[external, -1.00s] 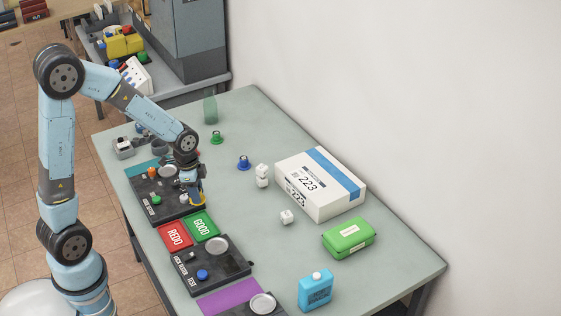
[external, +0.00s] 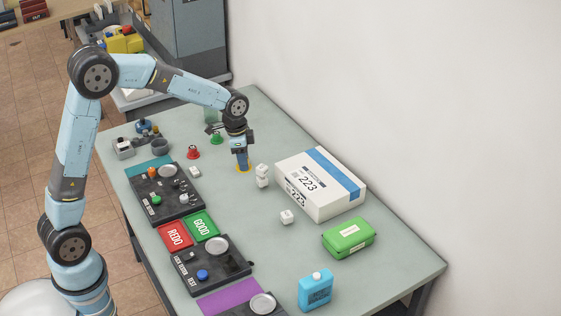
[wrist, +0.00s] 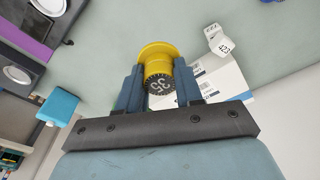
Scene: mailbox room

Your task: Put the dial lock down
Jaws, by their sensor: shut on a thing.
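The dial lock (wrist: 156,55) is yellow with a dark numbered dial and sits between my fingers in the wrist view. In the external view its yellow base (external: 243,170) shows below my gripper (external: 240,160), close to the grey-green table top (external: 330,262). My gripper, also in the wrist view (wrist: 160,82), is shut on the lock. I cannot tell whether the base touches the table. The lock's far side is hidden by the fingers.
White dice (external: 262,176) stand just right of my gripper. A white box with a blue stripe (external: 328,190) lies farther right. A green lock (external: 216,138) and a red lock (external: 193,152) stand to the left. Black test panels (external: 207,270) line the near-left edge.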

